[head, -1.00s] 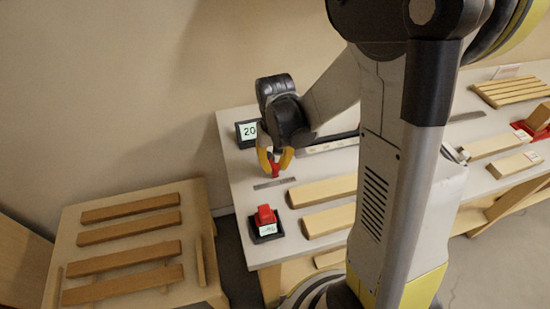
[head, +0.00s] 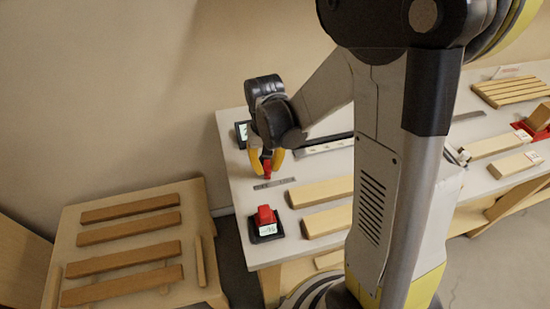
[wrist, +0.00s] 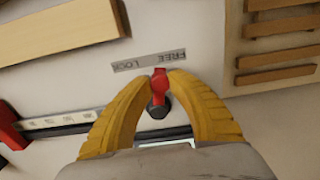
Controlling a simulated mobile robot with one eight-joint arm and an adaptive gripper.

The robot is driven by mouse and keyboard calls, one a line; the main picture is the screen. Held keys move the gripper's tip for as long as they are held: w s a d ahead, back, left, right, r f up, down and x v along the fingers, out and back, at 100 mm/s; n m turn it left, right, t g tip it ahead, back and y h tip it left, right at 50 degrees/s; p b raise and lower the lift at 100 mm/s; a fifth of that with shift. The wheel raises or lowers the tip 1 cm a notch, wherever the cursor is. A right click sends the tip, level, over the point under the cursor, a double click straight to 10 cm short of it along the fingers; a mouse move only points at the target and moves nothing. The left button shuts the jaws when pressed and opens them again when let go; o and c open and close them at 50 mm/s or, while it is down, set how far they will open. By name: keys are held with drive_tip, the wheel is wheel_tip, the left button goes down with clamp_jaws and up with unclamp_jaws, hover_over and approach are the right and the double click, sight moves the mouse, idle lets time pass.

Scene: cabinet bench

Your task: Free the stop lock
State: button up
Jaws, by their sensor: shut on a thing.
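The stop lock's red lever (head: 266,168) stands on the bench's left part, behind a grey label strip (head: 275,184). In the wrist view the lever (wrist: 159,88) rises from a dark round base (wrist: 158,110), and its tip points at the FREE part of the FREE LOCK label (wrist: 149,61). My gripper (head: 267,160) is over it, its yellow fingers closed on the lever from both sides. The wrist view also shows both fingertips (wrist: 160,82) at the lever. A scaled rail (wrist: 60,123) with a red stop (wrist: 8,130) lies beside it.
A red block on a dark base with a small display (head: 266,224) stands near the front left of the bench. Wooden bars (head: 320,191) lie to the right. A slatted wooden table (head: 135,215) stands left.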

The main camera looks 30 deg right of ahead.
drive_tip(key=shift+w+a, duration=0.1)
drive_tip(key=shift+w+a, duration=0.5)
drive_tip(key=shift+a, duration=0.25)
drive_tip(key=shift+w+a, duration=0.25)
drive_tip(key=shift+a, duration=0.05)
idle(0.3)
drive_tip(key=o, duration=0.8)
drive_tip(key=shift+o, duration=0.2)
drive_tip(key=shift+r, duration=0.1)
wheel_tip(320, 180, up, 9)
drive_tip(key=p, duration=0.6)
